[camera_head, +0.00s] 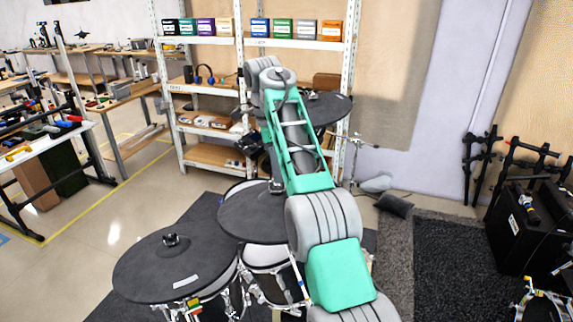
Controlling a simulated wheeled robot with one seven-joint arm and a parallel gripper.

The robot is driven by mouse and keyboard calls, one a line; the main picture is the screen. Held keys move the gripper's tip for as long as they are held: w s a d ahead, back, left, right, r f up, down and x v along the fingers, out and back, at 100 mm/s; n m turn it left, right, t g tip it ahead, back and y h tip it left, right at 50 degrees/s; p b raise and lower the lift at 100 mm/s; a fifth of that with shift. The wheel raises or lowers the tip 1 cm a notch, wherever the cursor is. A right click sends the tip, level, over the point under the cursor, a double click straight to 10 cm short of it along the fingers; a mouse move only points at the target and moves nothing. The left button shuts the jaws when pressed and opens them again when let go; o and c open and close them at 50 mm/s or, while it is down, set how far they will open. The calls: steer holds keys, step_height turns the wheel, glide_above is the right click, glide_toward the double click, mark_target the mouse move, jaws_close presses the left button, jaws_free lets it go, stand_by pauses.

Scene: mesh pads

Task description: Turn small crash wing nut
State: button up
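Three dark cymbal pads of the drum kit show in the head view. One cymbal pad (150,275) is at the front left, with a dark wing nut (171,240) standing on its top. A second cymbal pad (242,214) lies in the middle, partly behind my arm. A third cymbal pad (328,107) is at the back, also partly covered by my arm, with a small fitting on top. I cannot tell which one is the small crash. My gripper (249,144) seems to be the dark shape left of my forearm, above the middle pad; its fingers are too small to read.
White drums (263,257) on chrome stands are below the pads. A shelf rack (187,99) with coloured boxes stands behind the kit. A workbench (45,141) with tools is at the left. A black case (521,240) stands at the right. Floor is clear at the left.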

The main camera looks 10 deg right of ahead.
steer(key=s+r+b, duration=0.1)
steer(key=s+r, duration=0.9)
steer(key=s, duration=0.4)
steer(key=shift+r, duration=0.25)
steer(key=s+f+n+t, duration=0.2)
steer(key=s+f+n, duration=0.2)
steer(key=f+n, duration=0.2)
steer(key=s+f+n+t, duration=0.2)
steer(key=s+f+n, duration=0.2)
steer(key=f, duration=0.5)
steer(key=s+f+n+t+y, duration=0.1)
steer(key=s+f+n, duration=0.3)
steer(key=f+n, duration=0.3)
steer(key=shift+s+d+f+n+t+b, duration=0.2)
steer(key=shift+s+n+t+b, duration=0.2)
steer(key=shift+n, duration=0.7)
